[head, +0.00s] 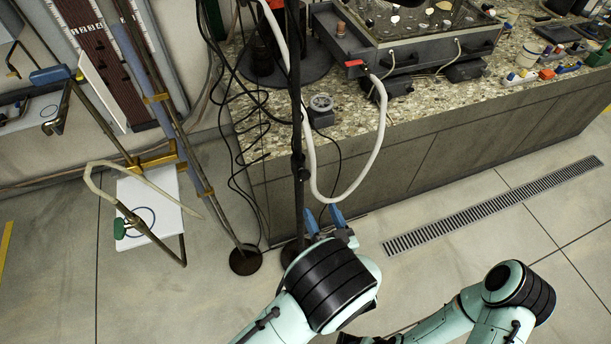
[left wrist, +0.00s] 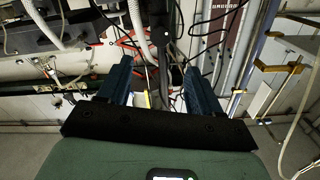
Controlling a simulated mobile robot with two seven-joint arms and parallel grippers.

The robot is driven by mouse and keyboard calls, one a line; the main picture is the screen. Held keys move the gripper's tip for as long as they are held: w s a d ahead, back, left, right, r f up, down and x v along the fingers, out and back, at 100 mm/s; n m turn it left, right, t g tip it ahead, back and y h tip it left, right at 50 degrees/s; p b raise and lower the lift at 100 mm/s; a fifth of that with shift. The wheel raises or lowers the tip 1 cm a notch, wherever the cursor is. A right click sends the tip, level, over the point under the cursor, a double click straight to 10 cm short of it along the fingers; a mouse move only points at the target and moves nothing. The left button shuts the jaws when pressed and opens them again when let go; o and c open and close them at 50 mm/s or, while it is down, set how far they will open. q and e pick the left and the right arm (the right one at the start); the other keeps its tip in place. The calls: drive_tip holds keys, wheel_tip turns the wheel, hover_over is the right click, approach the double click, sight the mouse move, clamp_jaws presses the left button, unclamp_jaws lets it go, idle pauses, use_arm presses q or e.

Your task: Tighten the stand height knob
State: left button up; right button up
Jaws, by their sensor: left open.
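A thin black stand pole (head: 296,110) rises from a dark round base on the floor in front of the bench. A small dark collar or knob (head: 298,166) shows partway up it; its exact shape is too small to tell. My left gripper (head: 324,213) has blue fingers spread apart and empty, below the collar and just right of the pole. In the left wrist view my left gripper (left wrist: 160,65) is open, with the dark pole (left wrist: 164,45) showing beyond, between the fingertips. I cannot pick out the knob there.
A white hose (head: 352,196) hangs in a loop beside the pole. The stone-topped bench (head: 425,115) holds a glass-topped tank (head: 400,25). Black cables hang left of the pole. A second stand with a white shelf (head: 150,205) is at left. A floor drain (head: 490,207) lies right.

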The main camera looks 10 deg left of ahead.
sight(305, 177)
use_arm(q)
drive_tip(key=x, duration=1.1)
drive_tip(key=shift+w+a, duration=0.1)
drive_tip(key=c, duration=1)
